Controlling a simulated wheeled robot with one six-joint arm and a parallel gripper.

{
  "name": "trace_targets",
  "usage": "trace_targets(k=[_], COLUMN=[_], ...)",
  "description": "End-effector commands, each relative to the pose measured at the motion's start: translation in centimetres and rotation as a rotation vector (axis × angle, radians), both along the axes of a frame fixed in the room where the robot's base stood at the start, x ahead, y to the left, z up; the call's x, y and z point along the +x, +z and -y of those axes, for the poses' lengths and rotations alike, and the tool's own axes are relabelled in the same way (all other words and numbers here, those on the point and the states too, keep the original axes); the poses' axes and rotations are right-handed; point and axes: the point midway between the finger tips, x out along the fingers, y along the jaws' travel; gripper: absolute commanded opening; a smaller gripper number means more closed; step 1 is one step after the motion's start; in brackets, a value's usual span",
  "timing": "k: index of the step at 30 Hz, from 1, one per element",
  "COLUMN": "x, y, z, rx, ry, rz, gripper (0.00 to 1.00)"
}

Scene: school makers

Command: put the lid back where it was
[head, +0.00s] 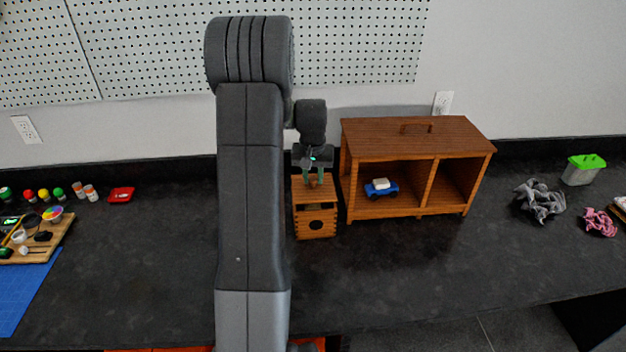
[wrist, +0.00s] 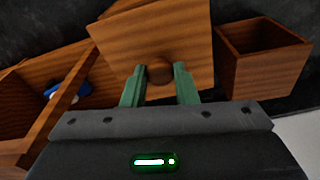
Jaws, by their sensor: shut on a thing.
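My gripper (wrist: 160,82) is shut on the round brown knob (wrist: 160,70) of a flat, square wooden lid (wrist: 195,35). In the head view my gripper (head: 313,178) points down with the lid (head: 302,190) under it. A small wooden box (head: 317,230) with a round hole in its front stands below the lid. I cannot tell whether lid and box touch. In the wrist view an open-topped wooden box (wrist: 262,75) stands to the right of the lid, apart from it. My arm may hide this box in the head view.
A wooden cabinet (head: 418,130) with two open compartments stands close on the right; a blue toy car (head: 381,188) is in its left one.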

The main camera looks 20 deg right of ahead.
Motion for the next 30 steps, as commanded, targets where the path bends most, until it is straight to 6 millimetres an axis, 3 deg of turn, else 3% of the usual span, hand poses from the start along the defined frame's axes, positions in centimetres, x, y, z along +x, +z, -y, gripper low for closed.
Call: trace_targets(k=[5,27,28,30], x=[0.0,0.0,0.0,0.0], y=[-1.8,-3.1,-3.1,-3.1], z=[0.0,0.0,0.0,0.0], rx=[0.0,0.0,0.0,0.0], ry=[0.0,0.0,0.0,0.0], rz=[0.0,0.001,0.001,0.001], gripper=[0.02,0.02,0.28,0.42])
